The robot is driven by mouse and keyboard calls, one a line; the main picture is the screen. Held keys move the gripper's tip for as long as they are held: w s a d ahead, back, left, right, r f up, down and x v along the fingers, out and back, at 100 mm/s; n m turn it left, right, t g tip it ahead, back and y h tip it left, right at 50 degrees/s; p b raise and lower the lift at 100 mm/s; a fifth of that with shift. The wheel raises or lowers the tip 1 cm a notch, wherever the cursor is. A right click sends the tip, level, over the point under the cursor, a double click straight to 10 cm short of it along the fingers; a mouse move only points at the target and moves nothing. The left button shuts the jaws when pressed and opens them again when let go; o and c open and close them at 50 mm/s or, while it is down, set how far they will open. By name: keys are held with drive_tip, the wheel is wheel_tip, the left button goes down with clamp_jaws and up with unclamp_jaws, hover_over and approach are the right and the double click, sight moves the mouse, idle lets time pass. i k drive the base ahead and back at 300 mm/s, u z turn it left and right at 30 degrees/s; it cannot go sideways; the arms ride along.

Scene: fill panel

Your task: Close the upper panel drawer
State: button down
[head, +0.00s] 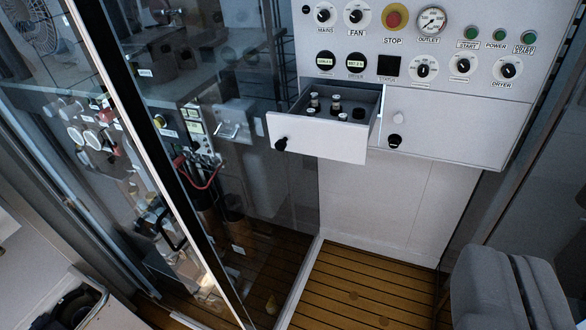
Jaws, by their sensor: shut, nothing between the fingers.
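The white panel drawer (325,140) is pulled out from the left part of the control panel, below the dials. Its front carries a black knob (281,145) near the left end. The drawer's open top shows a grey inside with several small bottles (336,103) standing in round holes. My gripper is not in view, so I cannot see where it is relative to the drawer.
The white control panel (390,60) has several switches, a red stop button (394,18) and a gauge (432,20). A closed front with a black knob (395,141) is to the right. A glass partition (165,120) stands left, a grey seat (505,290) lower right. Wooden floor (350,285) below is clear.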

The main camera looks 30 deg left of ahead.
sight(322, 136)
drive_tip(key=i, duration=1)
drive_tip(key=u, duration=0.05)
